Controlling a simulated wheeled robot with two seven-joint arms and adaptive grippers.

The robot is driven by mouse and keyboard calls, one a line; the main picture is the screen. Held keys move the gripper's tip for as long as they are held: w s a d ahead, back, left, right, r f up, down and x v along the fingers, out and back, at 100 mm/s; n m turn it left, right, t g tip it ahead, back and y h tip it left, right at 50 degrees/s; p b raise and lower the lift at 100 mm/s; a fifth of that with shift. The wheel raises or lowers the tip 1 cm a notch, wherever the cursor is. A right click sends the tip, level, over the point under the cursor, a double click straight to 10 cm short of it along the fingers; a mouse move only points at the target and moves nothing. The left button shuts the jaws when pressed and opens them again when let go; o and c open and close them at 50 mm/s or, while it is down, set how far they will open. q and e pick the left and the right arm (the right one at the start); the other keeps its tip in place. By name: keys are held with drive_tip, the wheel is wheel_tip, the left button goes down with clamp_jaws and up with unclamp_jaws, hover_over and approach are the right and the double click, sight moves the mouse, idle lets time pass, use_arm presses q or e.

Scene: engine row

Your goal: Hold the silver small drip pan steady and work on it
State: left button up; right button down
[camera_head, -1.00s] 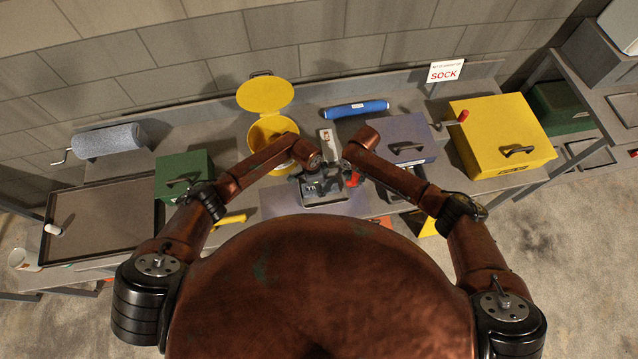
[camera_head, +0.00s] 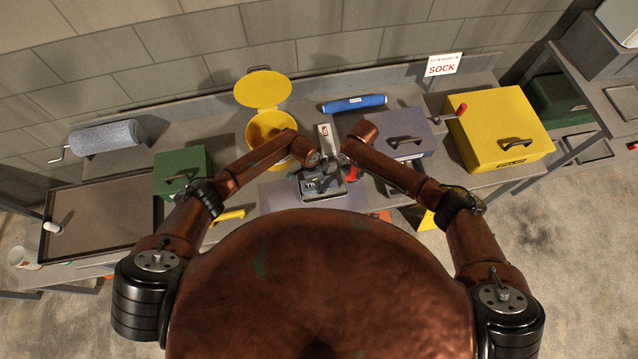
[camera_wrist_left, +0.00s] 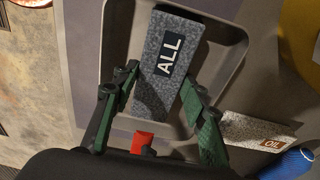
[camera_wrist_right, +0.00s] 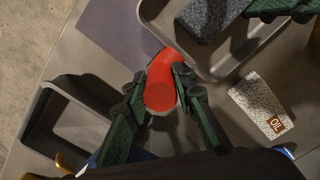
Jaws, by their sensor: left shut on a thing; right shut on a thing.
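The silver drip pan (camera_head: 343,192) lies on the bench in front of me; its rim and floor also show in the left wrist view (camera_wrist_left: 226,62) and right wrist view (camera_wrist_right: 226,66). A grey speckled block labelled ALL (camera_wrist_left: 171,48) is in or over the pan. My left gripper (camera_wrist_left: 155,82) is shut on this block, one finger on each side. My right gripper (camera_wrist_right: 160,76) is shut on a red rounded object (camera_wrist_right: 160,95) at the pan's edge; whether it touches the pan I cannot tell. In the head view my wrists partly hide both grippers.
A white speckled block labelled OIL (camera_wrist_left: 250,131) lies beside the pan. A yellow lidded bin (camera_head: 268,128) and blue roll (camera_head: 355,104) stand behind. A green box (camera_head: 181,170) is left; a grey-blue box (camera_head: 405,132) and yellow box (camera_head: 500,125) are right.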

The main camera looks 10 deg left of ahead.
use_arm(q)
drive_tip(key=shift+w+a, duration=0.15)
drive_tip(key=shift+r, duration=3.6)
use_arm(e)
drive_tip(key=c, duration=1.5)
unclamp_jaws()
drive_tip(key=shift+c, duration=0.2)
wheel_tip(320, 180, up, 12)
